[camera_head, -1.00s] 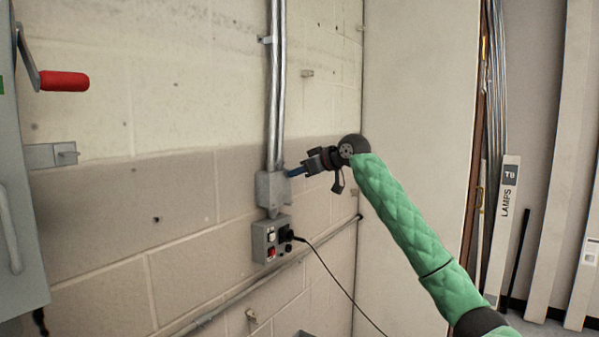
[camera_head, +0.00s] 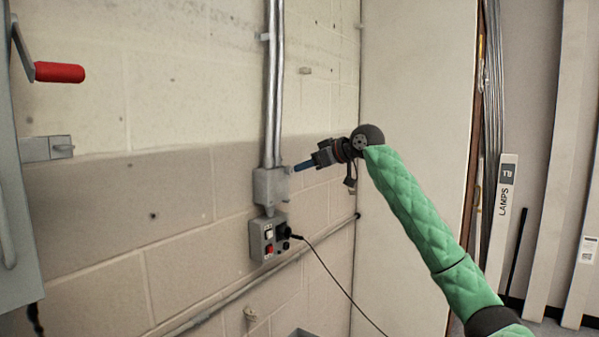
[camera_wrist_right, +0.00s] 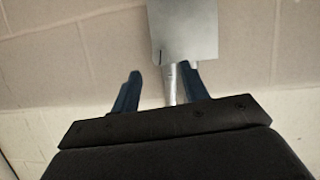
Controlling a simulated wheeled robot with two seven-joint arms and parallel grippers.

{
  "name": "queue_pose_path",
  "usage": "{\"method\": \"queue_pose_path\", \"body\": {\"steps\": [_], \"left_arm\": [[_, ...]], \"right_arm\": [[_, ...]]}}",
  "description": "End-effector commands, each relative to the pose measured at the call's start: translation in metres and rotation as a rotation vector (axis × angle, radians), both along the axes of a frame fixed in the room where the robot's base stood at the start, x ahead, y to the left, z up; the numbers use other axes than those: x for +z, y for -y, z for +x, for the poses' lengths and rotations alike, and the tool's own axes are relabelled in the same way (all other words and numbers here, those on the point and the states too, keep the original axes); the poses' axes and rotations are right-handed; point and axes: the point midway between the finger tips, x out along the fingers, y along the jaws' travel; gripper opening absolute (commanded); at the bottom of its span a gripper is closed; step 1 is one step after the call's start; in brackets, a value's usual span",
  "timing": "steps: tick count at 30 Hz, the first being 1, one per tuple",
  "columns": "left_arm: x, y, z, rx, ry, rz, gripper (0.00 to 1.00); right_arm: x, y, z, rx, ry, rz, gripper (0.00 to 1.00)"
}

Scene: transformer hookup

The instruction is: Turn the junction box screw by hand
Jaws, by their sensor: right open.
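The grey junction box (camera_head: 268,188) is fixed to the block wall at the bottom of the metal conduits. It also shows in the right wrist view (camera_wrist_right: 183,32), at the top. I cannot make out its screw in either view. My right gripper (camera_head: 297,168) is just right of the box, its blue fingers pointing left toward it, with a small gap between. In the right wrist view my right gripper (camera_wrist_right: 160,74) has its two fingers spread apart with nothing held between them. My left gripper is out of view.
Metal conduits (camera_head: 273,85) run up the wall above the box. A switch and socket box (camera_head: 262,238) with a plugged-in black cable (camera_head: 345,290) sits below it. A grey cabinet (camera_head: 14,220) with a red-handled lever (camera_head: 60,72) stands at far left.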

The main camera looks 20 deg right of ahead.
Motion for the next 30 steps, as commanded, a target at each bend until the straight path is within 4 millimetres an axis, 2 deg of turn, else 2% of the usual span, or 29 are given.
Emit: {"method": "queue_pose_path", "body": {"steps": [3,10,17,20,23,26,30], "left_arm": [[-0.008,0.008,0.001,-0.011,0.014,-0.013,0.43],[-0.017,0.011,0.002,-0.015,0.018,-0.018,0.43],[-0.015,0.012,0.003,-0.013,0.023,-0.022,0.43],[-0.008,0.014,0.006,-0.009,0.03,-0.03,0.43],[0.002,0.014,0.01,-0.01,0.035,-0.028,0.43],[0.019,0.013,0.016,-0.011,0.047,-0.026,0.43],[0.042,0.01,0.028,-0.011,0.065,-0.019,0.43]], "right_arm": [[0.004,0.009,-0.012,-0.001,0.001,-0.001,0.45],[0.011,0.016,-0.023,0.001,-0.001,-0.001,0.45],[0.012,0.017,-0.023,0.001,-0.001,0.0,0.45],[0.01,0.016,-0.023,0.001,-0.004,0.0,0.45],[0.0,0.016,-0.02,0.0,-0.026,0.0,0.45],[-0.025,0.017,-0.014,0.0,-0.072,0.0,0.45],[-0.068,0.019,-0.01,-0.002,-0.147,-0.001,0.45]]}}
